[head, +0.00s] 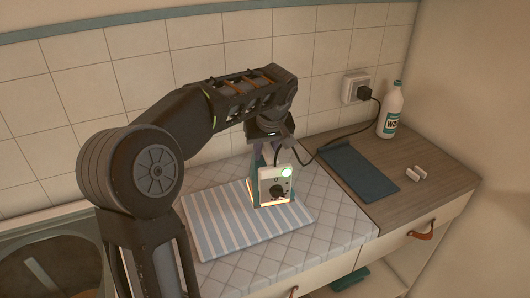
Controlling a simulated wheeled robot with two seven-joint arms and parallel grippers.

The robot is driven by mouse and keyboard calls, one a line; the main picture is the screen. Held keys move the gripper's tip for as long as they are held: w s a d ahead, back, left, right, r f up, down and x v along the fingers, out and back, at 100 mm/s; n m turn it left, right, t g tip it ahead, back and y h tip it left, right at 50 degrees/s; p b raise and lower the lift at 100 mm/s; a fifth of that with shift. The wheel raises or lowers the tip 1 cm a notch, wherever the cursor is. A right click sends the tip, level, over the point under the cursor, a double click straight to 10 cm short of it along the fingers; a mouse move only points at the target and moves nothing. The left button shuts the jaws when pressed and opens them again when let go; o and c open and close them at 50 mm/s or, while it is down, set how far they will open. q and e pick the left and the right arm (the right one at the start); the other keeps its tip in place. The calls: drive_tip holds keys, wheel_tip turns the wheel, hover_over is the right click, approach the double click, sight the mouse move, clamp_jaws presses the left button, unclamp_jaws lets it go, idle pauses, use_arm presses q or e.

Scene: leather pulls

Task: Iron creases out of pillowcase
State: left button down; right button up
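The pillowcase (222,226), with blue and white stripes, lies flat on a pale quilted mat (325,238) on the counter. The iron (275,187) stands upright over the pillowcase's right part. It has a white front, a dark dial and a lit green lamp, and an orange glow shows along its base. My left gripper (268,148) reaches down from above and is shut on the iron's upper part; its fingertips are partly hidden. I cannot tell whether the iron's base touches the cloth. Creases are too small to make out. My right gripper is not in view.
The iron's black cord runs to a wall socket (356,87). A sink (50,270) is at lower left. A drawer has a leather pull (420,233).

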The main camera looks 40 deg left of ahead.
use_arm(q)
drive_tip(key=shift+r, duration=0.2)
drive_tip(key=shift+r+p, duration=1.05)
drive_tip(key=shift+r, duration=0.4)
